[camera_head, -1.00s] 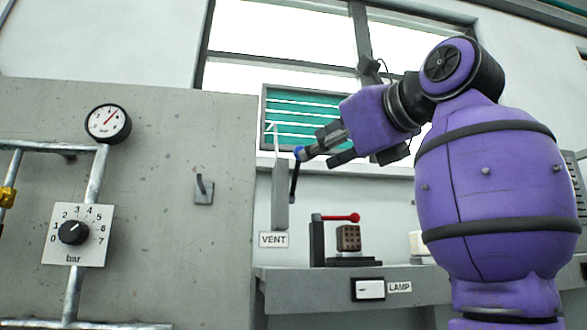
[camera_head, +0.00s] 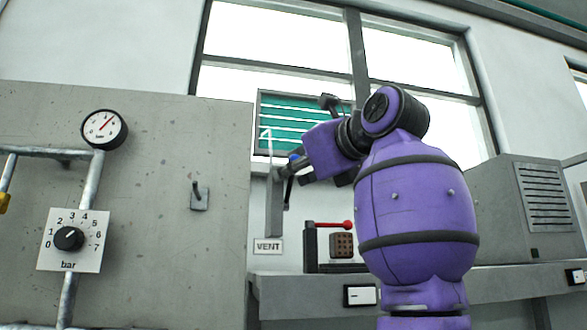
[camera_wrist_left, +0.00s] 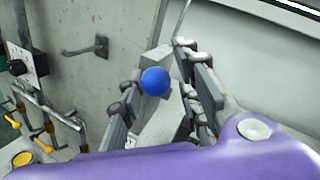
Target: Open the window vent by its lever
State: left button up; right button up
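The vent lever has a dark shaft (camera_head: 288,190) and a blue knob (camera_head: 294,157) at its top. It stands roughly upright on a grey housing (camera_head: 273,205) above the VENT label (camera_head: 268,246). The vent (camera_head: 281,122), with teal slats in a grey frame, sits in the window above, and a thin white rod (camera_head: 270,145) runs down from it. My left gripper (camera_wrist_left: 160,62) is open, with its fingers on either side of the blue knob (camera_wrist_left: 155,81). A gap shows between the knob and the right-hand finger. My left arm hides part of the vent. My right gripper is out of view.
Below the vent, a shelf (camera_head: 300,287) holds a red-handled device (camera_head: 326,225) and a brown block (camera_head: 341,245). A grey cabinet (camera_head: 520,210) stands at right.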

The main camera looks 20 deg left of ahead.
pick_arm(q)
jog(key=shift+s, duration=0.1)
grip_shut()
jog(key=shift+r, duration=0.1)
jog(key=shift+f, duration=0.25)
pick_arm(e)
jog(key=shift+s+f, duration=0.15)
pick_arm(q)
jog(key=f+n+y+b, duration=0.1)
jog(key=y, duration=0.1)
jog(key=f+n+t+y+b, duration=0.1)
jog(key=f+y, duration=0.1)
jog(key=s+d+f+n+t+y+b, duration=0.1)
jog(key=f+y+b, duration=0.1)
jog(key=shift+s+f+n, duration=0.1)
jog(key=shift+f+n, duration=0.15)
jog(key=shift+n, duration=0.05)
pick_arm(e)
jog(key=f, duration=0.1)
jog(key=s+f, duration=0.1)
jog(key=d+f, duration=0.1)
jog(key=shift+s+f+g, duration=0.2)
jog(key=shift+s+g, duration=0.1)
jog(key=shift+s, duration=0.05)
pick_arm(q)
jog(key=shift+s, duration=0.1)
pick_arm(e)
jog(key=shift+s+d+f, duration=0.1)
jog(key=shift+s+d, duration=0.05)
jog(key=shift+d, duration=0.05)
